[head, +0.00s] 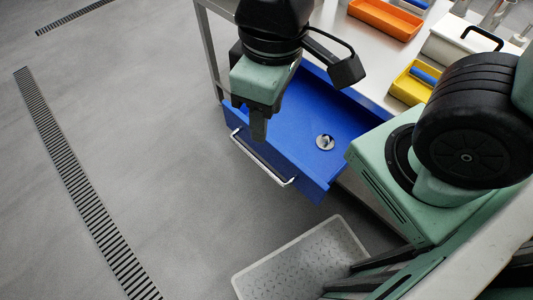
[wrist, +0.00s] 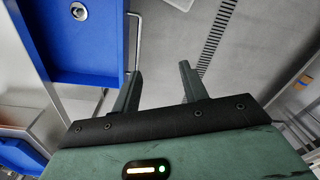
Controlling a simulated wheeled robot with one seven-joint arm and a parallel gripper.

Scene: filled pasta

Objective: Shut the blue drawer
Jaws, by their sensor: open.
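The blue drawer (head: 290,125) is pulled out from under the steel table in the head view, with a small round metal object (head: 325,142) lying in it. Its silver bar handle (head: 262,158) runs along the front. My gripper (head: 259,128) is above the drawer's front edge, pointing down. In the wrist view my gripper (wrist: 160,88) is open, its two fingers apart with only floor seen between them. The blue drawer (wrist: 84,50) is at the upper left there, and its handle (wrist: 135,45) is close to the left finger. I cannot tell whether they touch.
The steel tabletop (head: 385,60) holds an orange tray (head: 385,18), a yellow tray (head: 408,88) and a white box with a black handle (head: 463,42). The floor at left is clear, with drain grates (head: 75,180).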

